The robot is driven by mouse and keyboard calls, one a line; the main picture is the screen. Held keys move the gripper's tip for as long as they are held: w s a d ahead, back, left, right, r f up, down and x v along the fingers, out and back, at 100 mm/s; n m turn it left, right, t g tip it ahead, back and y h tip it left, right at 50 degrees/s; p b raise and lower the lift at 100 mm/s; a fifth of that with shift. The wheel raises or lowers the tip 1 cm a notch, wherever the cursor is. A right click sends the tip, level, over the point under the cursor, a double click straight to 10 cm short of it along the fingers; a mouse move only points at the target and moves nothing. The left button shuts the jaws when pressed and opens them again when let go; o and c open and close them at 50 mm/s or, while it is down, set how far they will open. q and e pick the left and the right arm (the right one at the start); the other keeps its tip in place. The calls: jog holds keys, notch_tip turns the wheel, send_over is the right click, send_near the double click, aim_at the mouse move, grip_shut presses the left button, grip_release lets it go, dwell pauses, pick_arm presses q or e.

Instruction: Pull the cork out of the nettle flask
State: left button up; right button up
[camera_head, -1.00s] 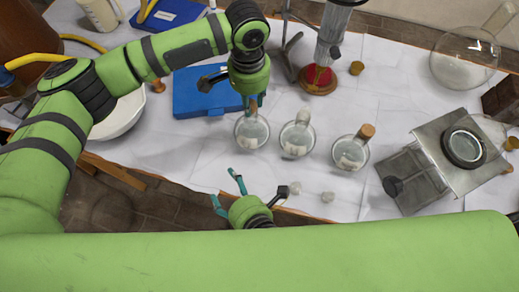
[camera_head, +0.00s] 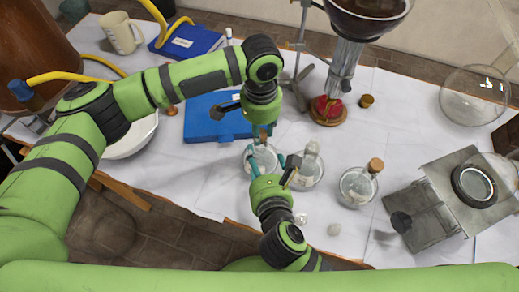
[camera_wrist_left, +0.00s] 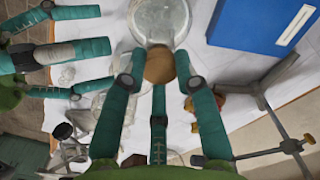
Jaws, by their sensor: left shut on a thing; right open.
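Three round glass flasks stand in a row on the white-covered table. My left gripper (camera_head: 264,130) points down over the leftmost flask (camera_head: 258,157) and is shut on its brown cork (camera_wrist_left: 159,65). In the left wrist view the cork sits between the fingers, against the flask (camera_wrist_left: 160,20); whether it is still seated in the neck I cannot tell. My right gripper (camera_head: 270,162) is open at the front of the same flask, its fingers close around the body. The middle flask (camera_head: 310,170) and the right, corked flask (camera_head: 358,187) stand apart. I cannot read their labels.
A blue book (camera_head: 212,119) lies behind left of the flasks. A metal stand (camera_head: 300,70) and a glass column on a red base (camera_head: 328,110) stand behind. A grey metal apparatus (camera_head: 440,205) is at right. Two small pale lumps lie near the front edge.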

aim_at(258, 148)
jog(key=x, duration=0.5)
jog(key=shift+w+f, duration=0.15)
jog(key=shift+w, duration=0.1)
grip_shut()
pick_arm(q)
jog(key=shift+o, duration=0.6)
grip_shut()
jog(key=shift+r, duration=0.1)
jog(key=shift+r, duration=0.1)
jog(key=shift+r, duration=1.9)
pick_arm(e)
jog(key=shift+s, duration=0.1)
pick_arm(q)
jog(key=shift+r, duration=0.25)
pick_arm(e)
jog(key=shift+f, duration=0.1)
